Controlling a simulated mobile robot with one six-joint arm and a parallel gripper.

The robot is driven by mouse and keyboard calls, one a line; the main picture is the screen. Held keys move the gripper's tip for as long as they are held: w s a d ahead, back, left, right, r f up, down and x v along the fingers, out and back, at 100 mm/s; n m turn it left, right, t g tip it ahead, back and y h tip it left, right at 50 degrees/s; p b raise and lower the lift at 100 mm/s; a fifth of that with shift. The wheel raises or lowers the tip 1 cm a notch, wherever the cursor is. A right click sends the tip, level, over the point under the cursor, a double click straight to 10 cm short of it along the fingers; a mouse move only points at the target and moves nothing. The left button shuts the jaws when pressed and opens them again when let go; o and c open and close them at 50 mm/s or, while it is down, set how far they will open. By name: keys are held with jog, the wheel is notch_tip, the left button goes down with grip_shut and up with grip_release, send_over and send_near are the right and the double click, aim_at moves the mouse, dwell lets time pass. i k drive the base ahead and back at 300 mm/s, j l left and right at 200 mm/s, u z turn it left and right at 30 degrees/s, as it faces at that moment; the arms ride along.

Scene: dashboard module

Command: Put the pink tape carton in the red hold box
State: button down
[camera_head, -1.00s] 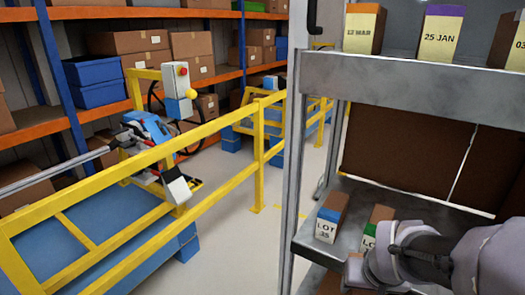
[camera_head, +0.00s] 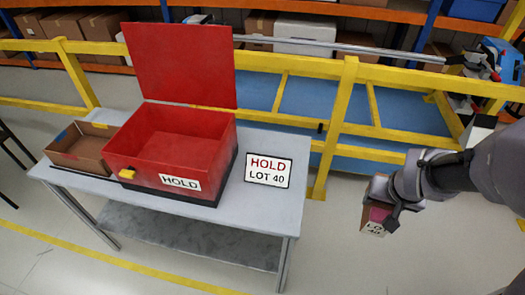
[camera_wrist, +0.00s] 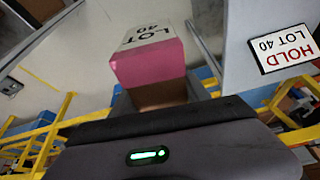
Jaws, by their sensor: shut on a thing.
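My gripper (camera_head: 388,207) is shut on the pink tape carton (camera_head: 376,216), which has a white label reading LOT 40. The carton hangs in the air to the right of the table in the head view. In the wrist view the pink carton (camera_wrist: 148,62) sticks out beyond my gripper. The red hold box (camera_head: 170,160) stands on the grey table with its lid raised at the back and its inside empty. It has a yellow latch and a HOLD label on the front. My gripper is well to the right of the box.
A small open brown carton tray (camera_head: 82,150) sits left of the red box. A HOLD LOT 40 sign (camera_head: 268,170) lies on the table (camera_head: 240,205) right of the box. A yellow railing (camera_head: 345,110) runs behind the table. The floor between carton and table is clear.

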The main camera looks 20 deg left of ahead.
aim_at(188, 162)
jog(key=u, duration=0.45)
jog(key=j+u, duration=0.1)
jog(key=u, duration=0.85)
jog(key=j+u, duration=0.1)
jog(key=u, duration=0.4)
jog(key=i+u, duration=0.1)
jog(key=u, duration=0.35)
jog(key=i+j+u, duration=0.3)
jog(key=i+u, duration=0.15)
jog(key=i, duration=0.15)
jog(key=i+j+u, duration=0.1)
jog(key=i+u, duration=0.4)
jog(key=i, duration=0.15)
jog(key=i+z, duration=0.15)
jog(key=z, duration=0.3)
jog(key=i+j+z, duration=0.1)
jog(key=z, duration=0.35)
jog(key=i+j+z, duration=0.15)
jog(key=z, duration=0.35)
jog(key=i+j+z, duration=0.15)
jog(key=z, duration=0.3)
